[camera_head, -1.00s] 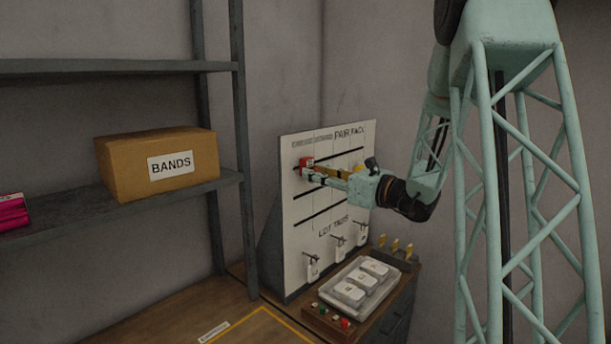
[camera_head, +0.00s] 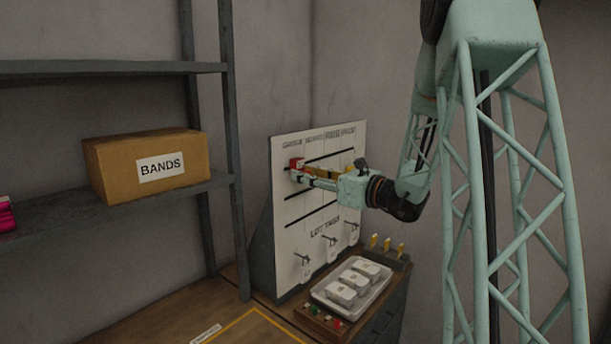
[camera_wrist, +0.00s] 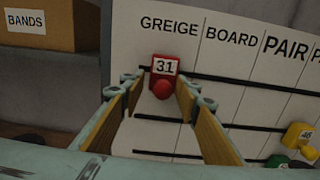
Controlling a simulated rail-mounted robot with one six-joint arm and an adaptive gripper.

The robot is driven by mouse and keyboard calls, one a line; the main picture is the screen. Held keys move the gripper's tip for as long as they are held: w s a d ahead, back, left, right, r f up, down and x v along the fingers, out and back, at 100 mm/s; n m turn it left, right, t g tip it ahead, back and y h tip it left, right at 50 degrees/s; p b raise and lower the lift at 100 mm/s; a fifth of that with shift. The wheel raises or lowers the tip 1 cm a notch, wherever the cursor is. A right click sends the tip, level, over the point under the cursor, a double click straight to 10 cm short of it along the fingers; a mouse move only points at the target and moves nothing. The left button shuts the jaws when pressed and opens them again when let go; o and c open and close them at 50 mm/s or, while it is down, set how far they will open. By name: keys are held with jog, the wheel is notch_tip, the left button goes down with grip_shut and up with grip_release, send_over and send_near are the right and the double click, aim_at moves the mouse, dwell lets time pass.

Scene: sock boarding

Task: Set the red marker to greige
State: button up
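The red marker (camera_wrist: 165,68), labelled 31, sits on the top black rail of the white board (camera_wrist: 245,55), below the GREIGE heading and left of the line before BOARD. It also shows in the head view (camera_head: 296,165), near the board's upper left. My gripper (camera_wrist: 158,92) is in front of the marker. In the wrist view its two fingers stand apart, one on each side of the red knob, with gaps visible. Nothing appears to be held between them.
A yellow marker (camera_wrist: 298,134) and a green marker (camera_wrist: 278,161) sit lower right. Lot tags hang low on the board. A tray (camera_head: 322,295) with white blocks stands below on the bench. A BANDS box (camera_head: 110,175) is on the left shelf.

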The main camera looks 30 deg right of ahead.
jog(key=shift+s, duration=0.1)
jog(key=v, duration=1.1)
jog(key=shift+s, duration=0.35)
jog(key=shift+d, duration=0.15)
dwell(0.5)
